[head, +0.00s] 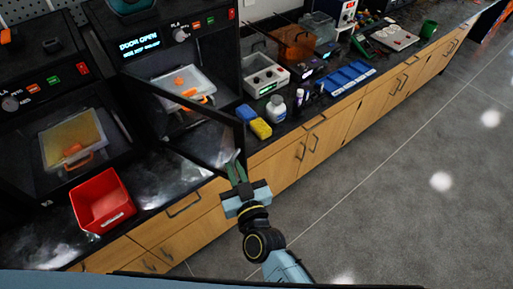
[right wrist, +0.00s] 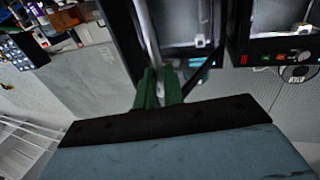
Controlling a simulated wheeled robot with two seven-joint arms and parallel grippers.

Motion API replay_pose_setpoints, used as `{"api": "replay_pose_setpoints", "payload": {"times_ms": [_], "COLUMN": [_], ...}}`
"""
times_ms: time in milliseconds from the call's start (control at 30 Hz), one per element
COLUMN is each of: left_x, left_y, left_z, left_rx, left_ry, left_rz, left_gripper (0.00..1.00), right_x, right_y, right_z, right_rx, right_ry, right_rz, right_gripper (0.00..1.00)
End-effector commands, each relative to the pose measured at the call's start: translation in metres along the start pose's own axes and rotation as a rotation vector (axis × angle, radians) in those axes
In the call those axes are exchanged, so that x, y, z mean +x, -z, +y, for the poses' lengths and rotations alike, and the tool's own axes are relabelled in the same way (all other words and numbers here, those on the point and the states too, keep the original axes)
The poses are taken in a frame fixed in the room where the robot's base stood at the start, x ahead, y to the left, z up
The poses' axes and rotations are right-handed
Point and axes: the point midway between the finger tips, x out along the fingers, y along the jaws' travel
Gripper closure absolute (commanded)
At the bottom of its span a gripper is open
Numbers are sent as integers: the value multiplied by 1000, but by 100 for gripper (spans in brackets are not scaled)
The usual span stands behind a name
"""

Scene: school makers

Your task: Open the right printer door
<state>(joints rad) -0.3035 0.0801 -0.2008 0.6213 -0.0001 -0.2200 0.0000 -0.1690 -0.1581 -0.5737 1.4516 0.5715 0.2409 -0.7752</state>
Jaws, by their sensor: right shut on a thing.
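The right printer (head: 200,50) is a black box with a lit screen reading "DOOR OPEN". Its dark-framed glass door (head: 205,138) stands swung out toward me, so the build plate inside (head: 183,84) shows. My right gripper (head: 236,170) is at the door's free outer edge, its green fingers shut on the door there. In the right wrist view the fingers (right wrist: 159,88) close at the end of a pale vertical bar, and the exact contact is hard to see. My left gripper is out of view.
The left printer (head: 30,110) stands beside it. A red bin (head: 101,201) sits on the counter in front. The floor (head: 400,170) is clear.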

Motion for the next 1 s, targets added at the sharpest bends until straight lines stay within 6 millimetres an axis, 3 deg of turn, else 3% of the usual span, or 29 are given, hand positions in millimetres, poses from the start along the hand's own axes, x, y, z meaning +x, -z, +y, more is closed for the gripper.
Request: {"api": "replay_pose_setpoints", "payload": {"times_ms": [33,200,600,633,767,1000], "left_x": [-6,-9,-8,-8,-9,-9], "left_y": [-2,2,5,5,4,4], "left_z": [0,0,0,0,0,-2], "left_rx": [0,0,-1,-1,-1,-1], "left_ry": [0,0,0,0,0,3], "left_rz": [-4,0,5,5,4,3], "left_gripper": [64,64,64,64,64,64], "right_x": [-8,-23,-26,-26,-26,-26], "right_y": [2,2,2,2,2,2], "right_z": [-15,-42,-49,-49,-48,-46], "right_rx": [2,0,-2,-2,-2,-2], "right_ry": [5,6,5,5,3,0], "right_rz": [-4,-2,3,3,4,3], "right_gripper": [100,100,100,88,71,68]}}
